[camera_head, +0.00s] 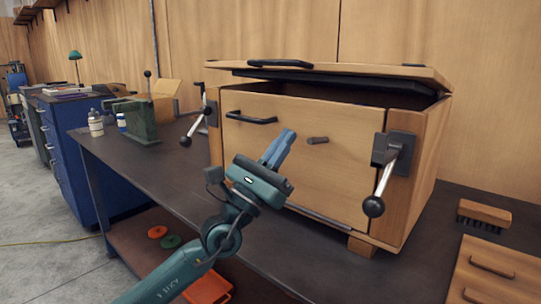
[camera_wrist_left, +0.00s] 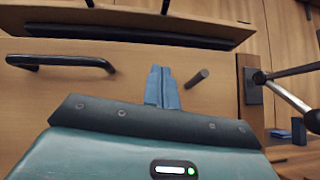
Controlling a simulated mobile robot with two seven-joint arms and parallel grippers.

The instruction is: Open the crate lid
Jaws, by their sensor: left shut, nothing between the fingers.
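The wooden crate (camera_head: 290,150) stands on the dark workbench. Its lid (camera_head: 335,72) is raised a little above the crate's top, leaving a dark gap, with a black handle (camera_head: 280,64) near its front edge. My left gripper (camera_head: 280,143) is in front of the crate's front panel, with its blue fingers together and nothing between them. In the left wrist view the fingers (camera_wrist_left: 161,85) point up toward the gap, between the panel's black handle (camera_wrist_left: 62,62) and a small peg (camera_wrist_left: 197,78). Whether they touch the panel cannot be told. My right gripper is not seen.
Lever latches with ball ends sit at the crate's left (camera_head: 197,127) and right (camera_head: 384,180) sides. A brush (camera_head: 484,213) lies to the right. A green vise (camera_head: 138,118) and bottles (camera_head: 96,123) stand at left.

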